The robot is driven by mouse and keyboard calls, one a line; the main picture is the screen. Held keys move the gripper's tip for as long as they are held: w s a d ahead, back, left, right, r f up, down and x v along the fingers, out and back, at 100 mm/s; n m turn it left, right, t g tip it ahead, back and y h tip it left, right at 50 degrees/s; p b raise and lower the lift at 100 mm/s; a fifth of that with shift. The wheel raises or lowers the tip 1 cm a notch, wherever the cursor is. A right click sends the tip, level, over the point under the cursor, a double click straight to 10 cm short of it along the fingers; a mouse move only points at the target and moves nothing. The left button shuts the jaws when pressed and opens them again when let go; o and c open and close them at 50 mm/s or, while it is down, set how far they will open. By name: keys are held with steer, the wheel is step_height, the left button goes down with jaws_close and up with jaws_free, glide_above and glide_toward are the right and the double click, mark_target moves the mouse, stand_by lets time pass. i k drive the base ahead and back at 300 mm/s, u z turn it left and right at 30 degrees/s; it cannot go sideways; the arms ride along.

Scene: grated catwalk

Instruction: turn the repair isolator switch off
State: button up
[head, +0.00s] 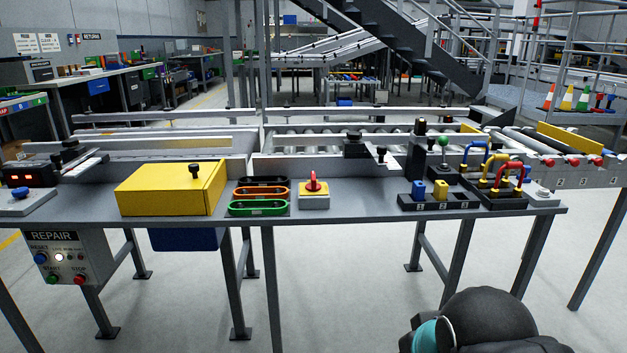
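A rotary switch with a red handle on a yellow face and a light grey box (313,188) stands on the middle of the grey bench; it looks like the isolator. Its red handle points upright, away from me. I cannot read a label on it. A grey panel marked REPAIR (60,258) hangs under the bench's left end, with a blue reset button, a lit white lamp, a green start button and a red stop button. My gripper is not in view; only a dark, rounded part of my arm with a teal band shows at the bottom right.
A yellow box (170,190) with a black knob and a stack of green, orange and black handles (258,208) lie left of the switch. A black block tray (438,203) and coloured padlocks (508,175) are to its right. Rollers run behind. Bench space right of the switch is clear.

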mark_target(314, 185)
steer(key=k, duration=1.25)
steer(key=z, duration=0.6)
steer(key=i, duration=0.5)
steer(key=z, duration=0.75)
steer(key=i, duration=0.8)
steer(key=u, duration=0.6)
steer(key=i, duration=0.85)
steer(key=u, duration=0.9)
